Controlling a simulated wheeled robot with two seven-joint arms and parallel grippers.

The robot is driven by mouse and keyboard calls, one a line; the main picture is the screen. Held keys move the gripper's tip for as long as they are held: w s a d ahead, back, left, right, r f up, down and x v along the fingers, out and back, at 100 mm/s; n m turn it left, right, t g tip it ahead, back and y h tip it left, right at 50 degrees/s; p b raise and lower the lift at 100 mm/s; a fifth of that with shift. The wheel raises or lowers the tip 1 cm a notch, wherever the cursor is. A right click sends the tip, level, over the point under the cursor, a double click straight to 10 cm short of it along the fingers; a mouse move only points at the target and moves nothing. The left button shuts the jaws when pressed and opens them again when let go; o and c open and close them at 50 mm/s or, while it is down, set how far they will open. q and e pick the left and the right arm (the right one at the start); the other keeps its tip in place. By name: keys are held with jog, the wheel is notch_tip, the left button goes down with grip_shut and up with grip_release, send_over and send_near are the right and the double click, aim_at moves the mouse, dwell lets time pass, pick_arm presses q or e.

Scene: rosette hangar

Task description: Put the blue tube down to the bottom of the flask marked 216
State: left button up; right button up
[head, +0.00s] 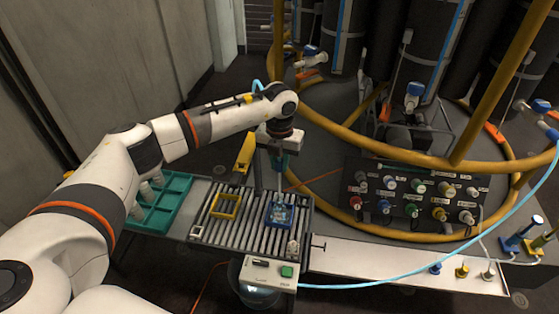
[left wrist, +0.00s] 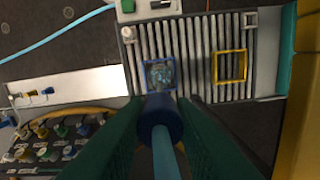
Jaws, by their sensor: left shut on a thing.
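My left gripper (head: 280,164), with green fingers, points down over the roller table and is shut on the blue tube. In the left wrist view the tube (left wrist: 166,150) is light blue with a dark blue collar, between the fingers (left wrist: 160,112). Its lower end points toward a blue square frame (left wrist: 146,76) on the rollers, which also shows in the head view (head: 270,222). A clear, glassy thing (left wrist: 160,74) stands in this frame, probably the flask; I cannot read a number. Whether the tube's tip is inside it is hidden. My right gripper is not in view.
A yellow frame (head: 226,214) sits left on the roller table (head: 250,238), apparently empty. A green tray (head: 178,208) is further left. A panel with several coloured fittings (head: 415,198) stands right, behind a white shelf (head: 390,268). A light blue hose (head: 440,258) crosses the front right.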

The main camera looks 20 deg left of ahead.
aim_at(280, 178)
pick_arm(q)
jog(key=shift+f, duration=0.3)
dwell(0.4)
jog(key=shift+f+b, duration=0.85)
jog(key=shift+f, duration=0.3)
jog(key=shift+f+b, duration=1.25)
jog(key=shift+f, duration=0.5)
